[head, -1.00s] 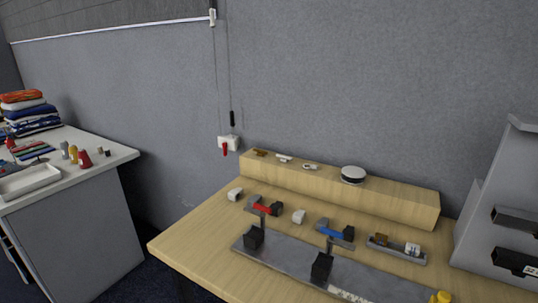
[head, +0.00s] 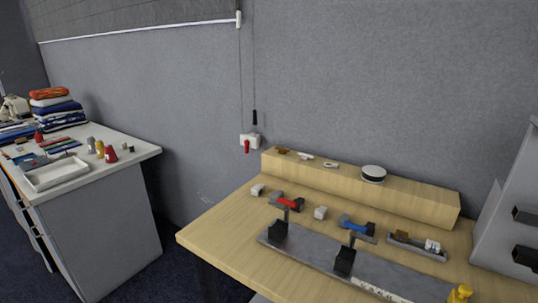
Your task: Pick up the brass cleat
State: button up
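A small brass-brown piece (head: 283,150), which looks like the brass cleat, lies on top of the long wooden block at its left end. It is too small to make out its exact shape. Another brownish piece (head: 403,235) sits in a small grey tray (head: 425,251) on the table to the right. My gripper is not in view.
On the wooden block (head: 340,183) are two small white pieces (head: 305,156) and a round white-and-black disc (head: 373,173). A grey rail (head: 312,262) with black blocks, and red and blue clamps, occupies the table (head: 222,232).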

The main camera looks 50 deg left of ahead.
aim_at(281, 150)
jog(key=k, duration=0.35)
jog(key=z, duration=2.6)
jog(key=k, duration=3)
jog(key=u, duration=2.7)
jog(key=i, duration=0.5)
jog(key=u, duration=0.1)
